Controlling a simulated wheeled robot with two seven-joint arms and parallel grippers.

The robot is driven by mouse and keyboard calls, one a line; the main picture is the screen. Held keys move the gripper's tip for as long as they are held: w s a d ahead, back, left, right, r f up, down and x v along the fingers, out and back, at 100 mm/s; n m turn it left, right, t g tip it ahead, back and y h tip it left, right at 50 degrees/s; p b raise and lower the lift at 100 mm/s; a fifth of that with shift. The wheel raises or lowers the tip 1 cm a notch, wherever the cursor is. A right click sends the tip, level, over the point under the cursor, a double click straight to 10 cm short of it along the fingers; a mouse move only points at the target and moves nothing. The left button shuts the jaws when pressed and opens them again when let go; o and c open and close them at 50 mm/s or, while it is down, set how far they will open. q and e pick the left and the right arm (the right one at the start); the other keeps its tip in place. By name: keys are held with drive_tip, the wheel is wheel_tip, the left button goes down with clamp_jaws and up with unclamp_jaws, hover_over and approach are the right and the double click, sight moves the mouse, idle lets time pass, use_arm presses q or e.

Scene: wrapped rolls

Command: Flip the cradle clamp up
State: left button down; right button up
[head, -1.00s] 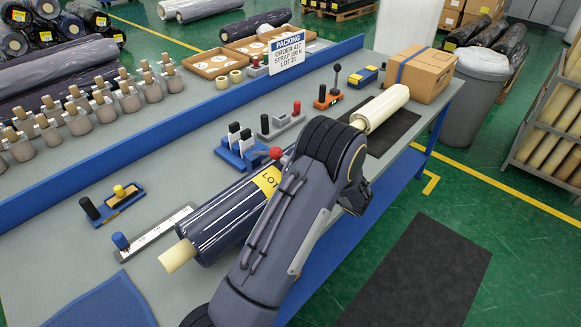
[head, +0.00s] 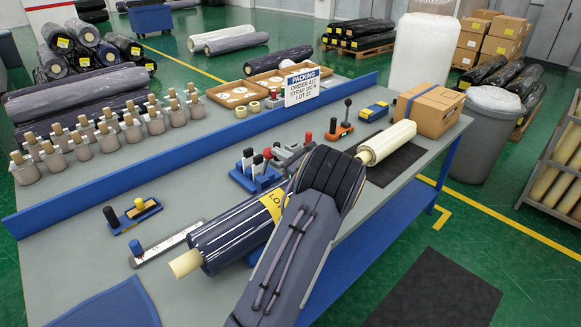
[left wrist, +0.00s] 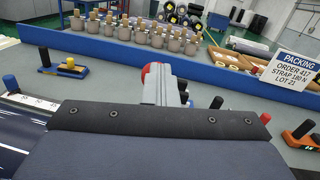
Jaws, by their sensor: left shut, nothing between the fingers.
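A dark blue wrapped roll (head: 222,240) with a yellow lot label and cream core lies along the bench. A red ball knob (head: 268,153), seemingly the cradle clamp's, stands above the roll's far side, near a blue block with white and black levers (head: 252,172). The cradle itself is mostly hidden by the roll and my left arm. In the left wrist view the red knob (left wrist: 147,70) shows just left of my left gripper (left wrist: 162,70), which is shut and empty. Whether they touch is unclear. My right gripper is out of view.
A steel ruler (head: 165,243) lies left of the roll. The bench's front left is mostly clear.

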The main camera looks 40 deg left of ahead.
use_arm(q)
drive_tip(key=a, duration=0.1)
drive_tip(key=a+r, duration=0.1)
drive_tip(key=a, duration=0.1)
drive_tip(key=shift+w+r, duration=0.1)
drive_tip(key=shift+r, duration=0.1)
drive_tip(key=shift+w+a+r, duration=0.1)
drive_tip(key=shift+a+r, duration=0.1)
drive_tip(key=shift+a, duration=0.35)
drive_tip(key=shift+w+a+r, duration=0.1)
drive_tip(key=shift+a+r, duration=0.05)
drive_tip(key=shift+a, duration=0.4)
drive_tip(key=shift+r, duration=0.1)
